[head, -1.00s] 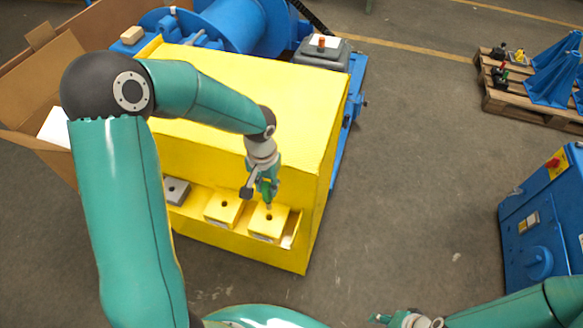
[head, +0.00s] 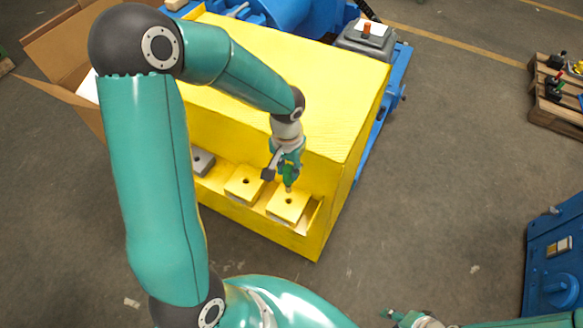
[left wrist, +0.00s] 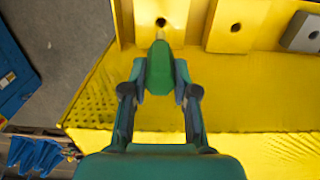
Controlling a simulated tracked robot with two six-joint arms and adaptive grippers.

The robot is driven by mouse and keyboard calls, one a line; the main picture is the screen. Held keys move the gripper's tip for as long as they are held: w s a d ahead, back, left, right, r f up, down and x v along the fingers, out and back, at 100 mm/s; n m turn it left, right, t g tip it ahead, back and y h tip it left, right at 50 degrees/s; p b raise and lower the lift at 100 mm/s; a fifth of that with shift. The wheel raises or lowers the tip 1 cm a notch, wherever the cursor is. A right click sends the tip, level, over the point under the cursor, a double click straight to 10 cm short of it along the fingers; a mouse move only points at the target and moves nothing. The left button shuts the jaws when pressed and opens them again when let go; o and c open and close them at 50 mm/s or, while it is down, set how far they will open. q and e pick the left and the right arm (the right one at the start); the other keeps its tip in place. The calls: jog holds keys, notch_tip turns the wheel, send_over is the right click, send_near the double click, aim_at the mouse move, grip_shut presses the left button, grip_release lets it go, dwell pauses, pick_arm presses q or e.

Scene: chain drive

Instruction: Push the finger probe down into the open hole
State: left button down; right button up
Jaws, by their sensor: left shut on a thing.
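My left gripper (head: 288,168) is shut on the green finger probe (head: 290,177), which points down over the yellow block (head: 289,207) at the right end of the ledge. In the left wrist view, the probe (left wrist: 160,70) sits between the finger pads, its pale tip pointing at the block's dark hole (left wrist: 161,21). The hole still shows beyond the tip; the exact gap is hard to judge. My right gripper (head: 388,314) is at the bottom of the head view, too small to read its jaws.
A second yellow block (head: 244,185) and a grey block (head: 202,161), each with a hole, stand to the left on the ledge. The large yellow housing (head: 310,85) rises behind. An open cardboard box (head: 60,45) is at left.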

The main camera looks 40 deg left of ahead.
aim_at(289, 189)
pick_arm(q)
jog(key=shift+f+b, duration=2.15)
jog(key=shift+f, duration=0.3)
jog(key=shift+b, duration=0.65)
jog(key=shift+f+b, duration=3)
jog(key=shift+b, duration=0.05)
jog(key=c, duration=0.8)
grip_release()
jog(key=shift+r, duration=0.1)
notch_tip(289, 189, up, 10)
jog(key=shift+w+r, duration=0.1)
jog(key=shift+r, duration=0.8)
